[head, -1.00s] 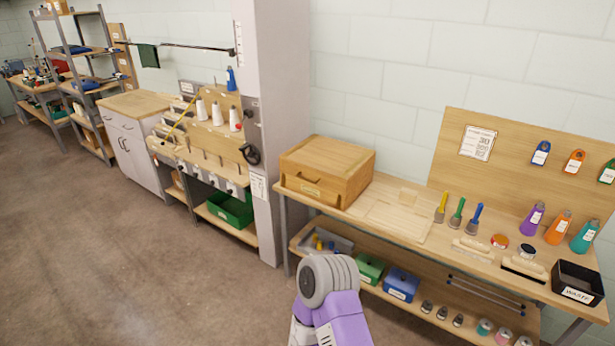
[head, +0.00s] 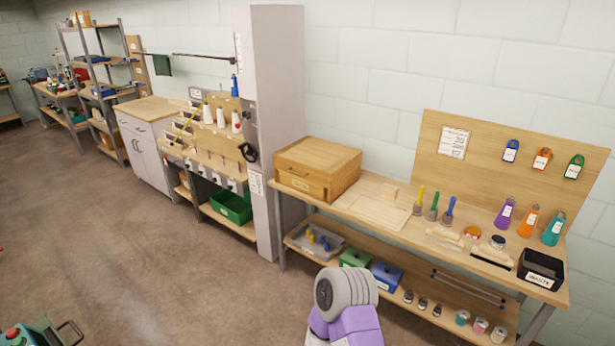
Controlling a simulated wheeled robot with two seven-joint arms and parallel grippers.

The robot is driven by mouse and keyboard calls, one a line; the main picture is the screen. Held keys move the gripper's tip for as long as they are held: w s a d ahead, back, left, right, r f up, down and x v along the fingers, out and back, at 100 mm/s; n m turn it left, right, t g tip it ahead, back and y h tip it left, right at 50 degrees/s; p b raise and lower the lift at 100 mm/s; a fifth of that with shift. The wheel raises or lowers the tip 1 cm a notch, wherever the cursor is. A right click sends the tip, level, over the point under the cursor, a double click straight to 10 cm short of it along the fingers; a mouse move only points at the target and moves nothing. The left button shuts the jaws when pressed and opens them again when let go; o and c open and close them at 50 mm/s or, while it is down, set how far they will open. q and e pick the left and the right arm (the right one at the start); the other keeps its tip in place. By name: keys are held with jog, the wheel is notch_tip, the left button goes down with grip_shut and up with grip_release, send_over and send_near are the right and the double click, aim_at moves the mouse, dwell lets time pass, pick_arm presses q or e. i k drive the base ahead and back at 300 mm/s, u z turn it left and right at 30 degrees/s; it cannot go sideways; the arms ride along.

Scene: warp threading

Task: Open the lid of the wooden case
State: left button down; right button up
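The wooden case (head: 318,167) stands on the left end of the workbench on the right, against the pale pillar. Its lid is shut, and its front has a handle and a small label. A purple and grey part of my arm shows at the bottom centre, in front of the bench and well short of the case. Neither of my grippers shows in the head view.
The workbench (head: 390,222) holds brushes (head: 433,206), bottles (head: 529,222) and a black waste bin (head: 541,268). Its lower shelf carries a grey tray (head: 318,243) and green and blue boxes. A pillar (head: 270,130) stands left of the case. The floor (head: 150,260) at left is open.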

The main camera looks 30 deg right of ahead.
aim_at(324, 163)
jog(key=z, duration=0.8)
jog(key=i, duration=1.35)
jog(key=z, duration=0.25)
jog(key=i, duration=1.35)
jog(key=u, duration=0.55)
